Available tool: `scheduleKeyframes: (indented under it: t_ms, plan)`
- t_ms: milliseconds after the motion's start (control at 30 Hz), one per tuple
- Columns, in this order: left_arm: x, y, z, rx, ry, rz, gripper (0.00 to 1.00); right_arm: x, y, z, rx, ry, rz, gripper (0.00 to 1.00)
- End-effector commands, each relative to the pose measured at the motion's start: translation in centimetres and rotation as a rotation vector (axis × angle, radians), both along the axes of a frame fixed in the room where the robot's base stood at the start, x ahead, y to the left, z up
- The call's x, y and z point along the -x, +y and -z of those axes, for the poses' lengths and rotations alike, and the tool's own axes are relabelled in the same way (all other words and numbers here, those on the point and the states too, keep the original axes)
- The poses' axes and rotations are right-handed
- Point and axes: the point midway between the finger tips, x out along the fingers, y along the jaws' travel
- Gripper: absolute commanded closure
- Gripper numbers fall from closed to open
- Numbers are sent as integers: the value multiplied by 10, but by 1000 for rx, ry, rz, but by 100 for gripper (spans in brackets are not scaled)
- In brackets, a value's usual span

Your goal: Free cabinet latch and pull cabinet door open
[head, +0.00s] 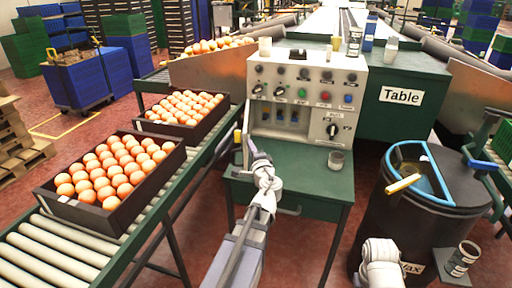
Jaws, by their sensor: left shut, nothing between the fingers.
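A cream control cabinet (305,88) stands on a small green table, its front covered with knobs, coloured buttons and switches. No gap shows at its front, but I cannot clearly tell the door's edge or the latch. A small yellow part (237,137) shows by its lower left edge. My left gripper (250,146) is shut and empty at the cabinet's lower left corner; I cannot tell whether it touches it. The gripper and wrist cover part of that corner. My right arm shows only as a white joint at the bottom right; its gripper is not in view.
Small containers stand on top of the cabinet. A black barrel (385,215) stands at right.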

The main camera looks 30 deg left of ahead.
Motion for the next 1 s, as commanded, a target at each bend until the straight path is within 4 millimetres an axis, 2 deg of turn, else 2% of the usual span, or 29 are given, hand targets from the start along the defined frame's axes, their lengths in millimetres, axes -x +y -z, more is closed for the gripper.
scheduleKeyframes:
  t_ms: [367, 767, 1000]
  plan:
    - [5, 9, 0, 0, 0, 0, 100, 0, 0, 0, 0, 0, 0, 50]
    - [6, 9, 0, 0, 0, 0, 100, 0, 0, 0, 0, 0, 0, 50]
    - [18, 2, 0, 0, 0, -1, 100, 0, 0, 0, 0, 0, 0, 50]
